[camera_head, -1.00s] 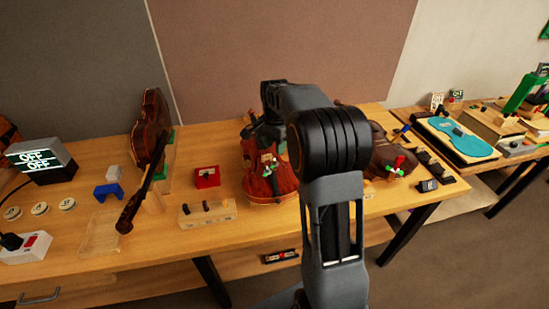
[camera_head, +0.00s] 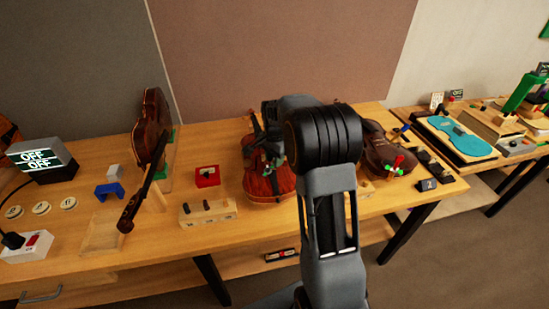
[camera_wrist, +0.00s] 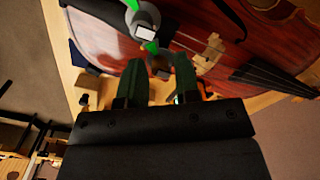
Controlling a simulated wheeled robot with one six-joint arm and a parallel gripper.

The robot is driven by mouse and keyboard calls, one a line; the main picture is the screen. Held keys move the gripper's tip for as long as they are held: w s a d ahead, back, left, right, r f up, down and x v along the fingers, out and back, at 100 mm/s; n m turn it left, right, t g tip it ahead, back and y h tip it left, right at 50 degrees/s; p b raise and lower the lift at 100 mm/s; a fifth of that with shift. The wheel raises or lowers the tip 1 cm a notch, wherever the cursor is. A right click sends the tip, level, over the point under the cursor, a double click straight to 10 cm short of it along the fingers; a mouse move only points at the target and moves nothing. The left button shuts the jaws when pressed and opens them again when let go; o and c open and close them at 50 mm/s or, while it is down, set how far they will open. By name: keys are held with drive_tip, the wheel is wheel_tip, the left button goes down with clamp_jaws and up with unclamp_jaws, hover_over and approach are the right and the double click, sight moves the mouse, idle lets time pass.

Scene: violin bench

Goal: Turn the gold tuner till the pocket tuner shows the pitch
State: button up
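In the wrist view my gripper (camera_wrist: 161,74) has two dark green fingers, held apart. A small brown rounded piece (camera_wrist: 160,68) shows between or just beyond them; I cannot tell whether they touch it. Past the fingers lies a red-brown violin (camera_wrist: 195,22) with a pale bridge (camera_wrist: 210,52). A grey and white round part with green pointers (camera_wrist: 145,22) sits at its end. I cannot pick out the gold tuner for certain. In the head view my arm hides the gripper and part of the middle violin (camera_head: 268,187). I cannot make out the pocket tuner's reading.
The bench (camera_head: 150,255) also bears a display box reading OFF twice (camera_head: 40,160), a red box (camera_head: 207,177), a pale block with pegs (camera_head: 208,213) and an upright violin (camera_head: 150,128). A right-hand violin (camera_head: 376,150) lies beside my arm. Another table stands further right.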

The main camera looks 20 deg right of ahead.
clamp_jaws()
drive_tip(key=shift+n, duration=0.3)
drive_tip(key=n, duration=0.7)
drive_tip(key=shift+b, duration=0.3)
drive_tip(key=n, duration=0.5)
drive_tip(key=shift+n, duration=2.2)
